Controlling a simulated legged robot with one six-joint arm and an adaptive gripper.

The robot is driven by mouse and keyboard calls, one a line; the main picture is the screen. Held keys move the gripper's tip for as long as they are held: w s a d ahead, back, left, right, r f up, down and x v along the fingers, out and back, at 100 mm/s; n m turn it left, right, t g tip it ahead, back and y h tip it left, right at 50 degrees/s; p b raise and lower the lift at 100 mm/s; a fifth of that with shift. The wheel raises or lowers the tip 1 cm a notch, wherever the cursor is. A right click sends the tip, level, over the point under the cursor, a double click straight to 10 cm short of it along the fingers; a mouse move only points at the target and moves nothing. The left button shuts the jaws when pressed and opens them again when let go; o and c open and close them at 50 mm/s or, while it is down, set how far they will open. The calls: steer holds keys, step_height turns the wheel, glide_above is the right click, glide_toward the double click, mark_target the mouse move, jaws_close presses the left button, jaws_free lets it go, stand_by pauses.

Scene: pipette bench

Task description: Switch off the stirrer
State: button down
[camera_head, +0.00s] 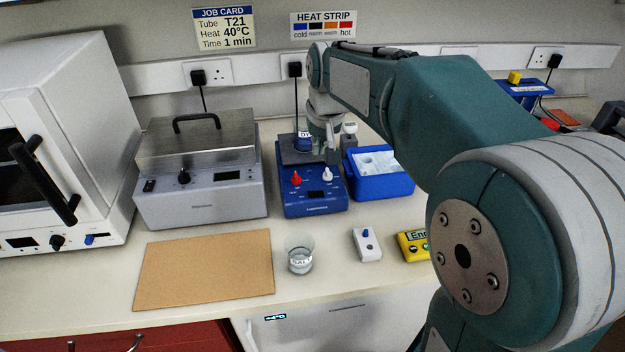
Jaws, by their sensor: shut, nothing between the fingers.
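The stirrer (313,200) is a blue box with a dark top plate, standing mid-bench. Its front panel carries a red knob (296,179), a white knob (327,174) and a small dark display between and below them. A small vessel with a dark blue label (303,142) is on the top plate. My gripper (331,152) is shut and empty, pointing down over the back right of the stirrer, behind the white knob in the picture. Whether it touches anything I cannot tell. My gripper partly hides the plate.
A blue ice box (378,178) stands close to the stirrer's right. A metal-lidded bath (200,170) is to the left. A beaker (299,256), a small white switch box (367,244) and a yellow timer (412,245) are in front. The brown mat (205,270) is clear.

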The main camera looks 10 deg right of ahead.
mark_target(318, 191)
steer(key=x, duration=0.8)
steer(key=s+x, duration=0.1)
steer(key=x, duration=0.4)
steer(key=shift+f, duration=0.2)
steer(key=shift+a+f, duration=0.1)
steer(key=shift+f, duration=0.25)
steer(key=shift+f, duration=0.3)
steer(key=shift+d+r, duration=0.2)
steer(key=shift+d, duration=0.6)
